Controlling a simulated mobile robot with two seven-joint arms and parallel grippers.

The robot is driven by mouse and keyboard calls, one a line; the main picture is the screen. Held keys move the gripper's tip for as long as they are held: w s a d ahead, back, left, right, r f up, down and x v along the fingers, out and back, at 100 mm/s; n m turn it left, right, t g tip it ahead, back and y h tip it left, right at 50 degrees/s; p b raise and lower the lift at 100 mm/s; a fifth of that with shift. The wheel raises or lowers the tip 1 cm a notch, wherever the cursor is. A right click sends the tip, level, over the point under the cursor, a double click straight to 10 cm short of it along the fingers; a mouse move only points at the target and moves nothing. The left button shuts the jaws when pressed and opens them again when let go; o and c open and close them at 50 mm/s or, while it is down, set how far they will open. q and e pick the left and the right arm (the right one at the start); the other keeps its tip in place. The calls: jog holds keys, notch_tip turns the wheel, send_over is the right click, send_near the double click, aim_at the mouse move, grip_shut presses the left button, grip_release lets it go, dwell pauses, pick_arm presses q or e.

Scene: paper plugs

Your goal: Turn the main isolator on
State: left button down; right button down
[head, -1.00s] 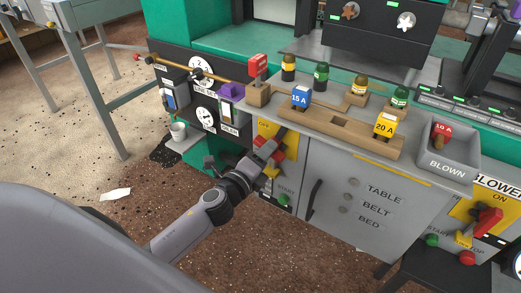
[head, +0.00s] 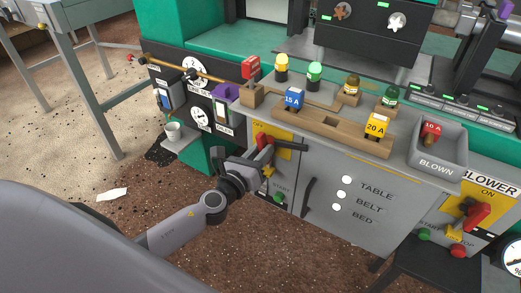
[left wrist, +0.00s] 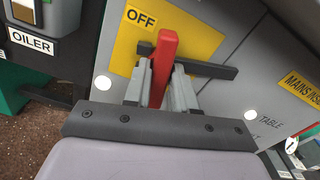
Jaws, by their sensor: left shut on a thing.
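The main isolator's red handle (head: 265,139) sits on a yellow plate (head: 284,147) on the front of the grey cabinet. My left gripper (head: 260,153) is shut on this handle. In the left wrist view, the red handle (left wrist: 164,58) stands upright between the two grey fingers. A dark bar crosses behind it, and the word OFF shows on the yellow plate (left wrist: 136,48) to its upper left. The TABLE (head: 346,180), BELT (head: 341,194) and BED (head: 336,208) lamps glow white. My right gripper is not in view.
A wooden rack (head: 330,129) holds the blue 15 A and yellow 20 A plugs above the cabinet. A grey BLOWN bin (head: 437,166) stands at its right. The blower's red handle (head: 478,215) is at far right. A cup (head: 173,131) sits left.

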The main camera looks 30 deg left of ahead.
pick_arm(q)
jog(key=shift+m+p, duration=0.35)
jog(key=shift+m, duration=1.15)
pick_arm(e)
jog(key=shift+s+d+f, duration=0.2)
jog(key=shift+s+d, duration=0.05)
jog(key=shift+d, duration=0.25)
pick_arm(q)
jog(key=c, duration=1)
grip_release()
jog(key=shift+c, duration=0.2)
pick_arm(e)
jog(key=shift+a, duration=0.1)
pick_arm(q)
jog(key=s, duration=0.7)
jog(key=shift+a, duration=0.35)
